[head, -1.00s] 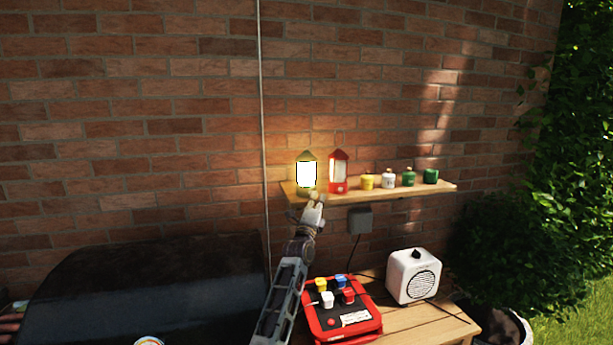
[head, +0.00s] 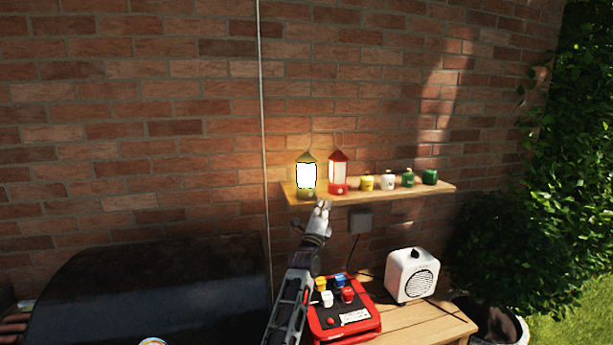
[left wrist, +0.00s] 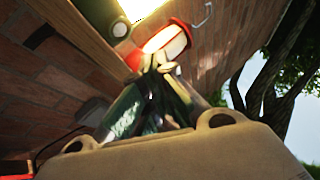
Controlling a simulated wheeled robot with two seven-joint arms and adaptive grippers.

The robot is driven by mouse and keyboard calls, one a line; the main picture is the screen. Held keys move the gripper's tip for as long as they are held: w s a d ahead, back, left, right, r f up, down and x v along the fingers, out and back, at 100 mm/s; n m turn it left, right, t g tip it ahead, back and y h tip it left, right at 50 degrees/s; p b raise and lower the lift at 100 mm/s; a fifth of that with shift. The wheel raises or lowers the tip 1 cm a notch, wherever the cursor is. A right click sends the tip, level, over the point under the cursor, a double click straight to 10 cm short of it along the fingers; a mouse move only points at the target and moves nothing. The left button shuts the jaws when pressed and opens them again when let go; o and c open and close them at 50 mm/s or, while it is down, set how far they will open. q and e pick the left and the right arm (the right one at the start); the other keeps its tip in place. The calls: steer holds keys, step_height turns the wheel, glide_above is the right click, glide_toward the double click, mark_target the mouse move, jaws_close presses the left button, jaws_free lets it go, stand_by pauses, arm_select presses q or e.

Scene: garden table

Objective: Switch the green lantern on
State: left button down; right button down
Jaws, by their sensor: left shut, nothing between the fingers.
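The green lantern (head: 306,193) stands upright at the left end of the wooden shelf, and its panel glows bright white-yellow. In the left wrist view part of a green base with a pale round knob (left wrist: 119,29) shows at the top beside a bright panel. The red lantern (head: 338,187) stands just right of it, its panel pale; it also shows in the left wrist view (left wrist: 168,42). My left gripper (head: 323,207) is shut and empty, just below the shelf's front edge and apart from the green lantern. My right gripper is not in view.
The shelf (head: 394,194) also holds several small yellow, white and green containers to the right. Below are a grey wall box (head: 360,221), a white speaker-like box (head: 412,277) and a red case (head: 345,328) on the wooden table. A dark rounded grill-like cover (head: 150,290) fills the lower left.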

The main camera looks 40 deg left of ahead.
arm_select(q)
steer(key=shift+s+d+p, duration=0.3)
steer(key=shift+s+d, duration=0.15)
steer(key=shift+d, duration=0.15)
steer(key=shift+h, duration=0.3)
